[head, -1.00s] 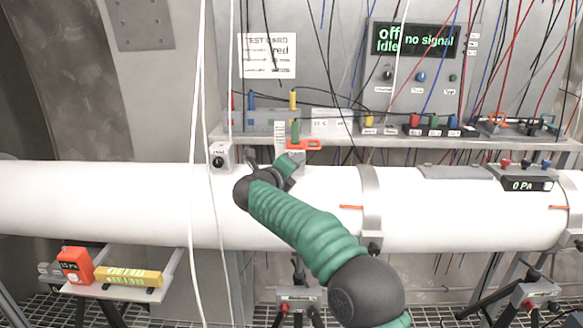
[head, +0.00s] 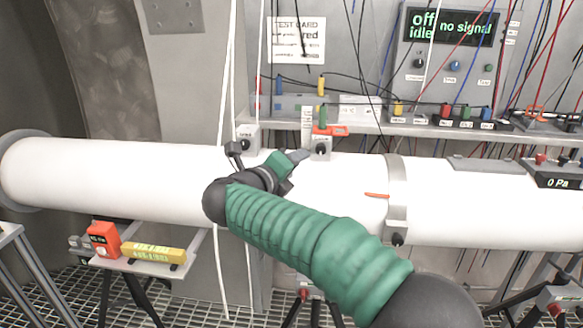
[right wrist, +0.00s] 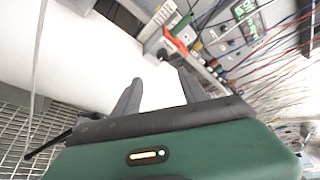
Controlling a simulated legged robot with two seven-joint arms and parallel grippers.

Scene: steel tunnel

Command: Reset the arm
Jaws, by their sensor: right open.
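My right arm, with a green ribbed sleeve, reaches across the head view from the lower right. My right gripper (head: 292,168) is in front of the white pipe (head: 110,180), below the shelf. In the right wrist view my right gripper (right wrist: 160,88) has its two dark fingers apart with nothing between them, and the white pipe (right wrist: 90,65) lies beyond them. Whether the fingers touch the pipe cannot be told. My left gripper is in neither view.
Small grey boxes (head: 320,146) sit on the pipe near the gripper. A shelf (head: 380,130) with coloured plugs runs behind it, under a display panel (head: 450,25). White cables (head: 226,90) hang left of the gripper. A side tray (head: 150,265) holds orange and yellow devices.

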